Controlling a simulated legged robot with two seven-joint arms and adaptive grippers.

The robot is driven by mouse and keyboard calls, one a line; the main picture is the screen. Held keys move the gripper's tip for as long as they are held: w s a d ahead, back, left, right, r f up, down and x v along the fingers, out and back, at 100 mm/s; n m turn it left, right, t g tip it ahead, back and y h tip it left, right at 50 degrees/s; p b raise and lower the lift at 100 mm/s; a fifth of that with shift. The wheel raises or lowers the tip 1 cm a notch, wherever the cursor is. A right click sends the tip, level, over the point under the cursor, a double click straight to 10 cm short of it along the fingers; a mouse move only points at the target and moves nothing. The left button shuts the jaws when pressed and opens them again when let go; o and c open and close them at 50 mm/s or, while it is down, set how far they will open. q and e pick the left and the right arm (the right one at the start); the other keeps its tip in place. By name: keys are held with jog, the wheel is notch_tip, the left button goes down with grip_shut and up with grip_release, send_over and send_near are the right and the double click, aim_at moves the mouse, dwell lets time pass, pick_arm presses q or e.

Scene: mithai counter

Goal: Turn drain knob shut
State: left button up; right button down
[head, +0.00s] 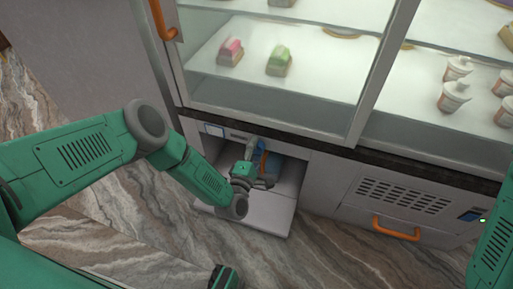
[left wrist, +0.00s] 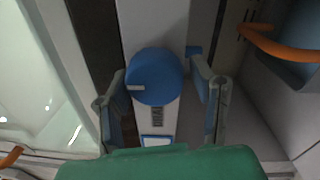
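The drain knob (left wrist: 153,77) is a round blue disc with a small pale mark at its left side, seen in the left wrist view. It sits on a pale vertical strip. My left gripper (left wrist: 158,72) is open, with one finger on each side of the knob. Gaps show between the fingers and the knob, and I cannot tell any contact. In the head view my left gripper (head: 262,164) reaches into the open bay under the display case, and the knob there is hard to make out. My right gripper is out of view.
The open bay has a pale floor panel (head: 258,211) jutting out. A blue container with an orange handle (left wrist: 278,46) stands close beside the knob. The glass display case (head: 270,95) with sweets overhangs the bay. A vented panel (head: 402,197) with an orange handle (head: 396,229) is to the right.

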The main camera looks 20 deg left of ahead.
pick_arm(q)
jog(key=shift+s+a, duration=0.15)
jog(key=shift+a, duration=0.05)
jog(key=s, duration=1.2)
jog(key=shift+a+f, duration=0.2)
jog(key=shift+f, duration=0.2)
jog(key=shift+d, duration=0.1)
jog(key=s+d+f+m+g+h, duration=0.2)
jog(key=s+d+m+g+h, duration=0.25)
jog(key=s+m+g, duration=0.4)
jog(key=s+a+r+m+g+y, duration=0.3)
jog(key=s+a+m+g, duration=0.25)
jog(key=s+a, duration=0.2)
jog(key=s+a+r+m+g+y, duration=0.2)
jog(key=s+a+m+g, duration=0.2)
jog(key=s+a+m, duration=0.3)
notch_tip(320, 180, up, 19)
jog(key=s+p, duration=0.1)
jog(key=p, duration=1.7)
jog(key=shift+s+a+f, duration=0.2)
jog(key=shift+a, duration=0.15)
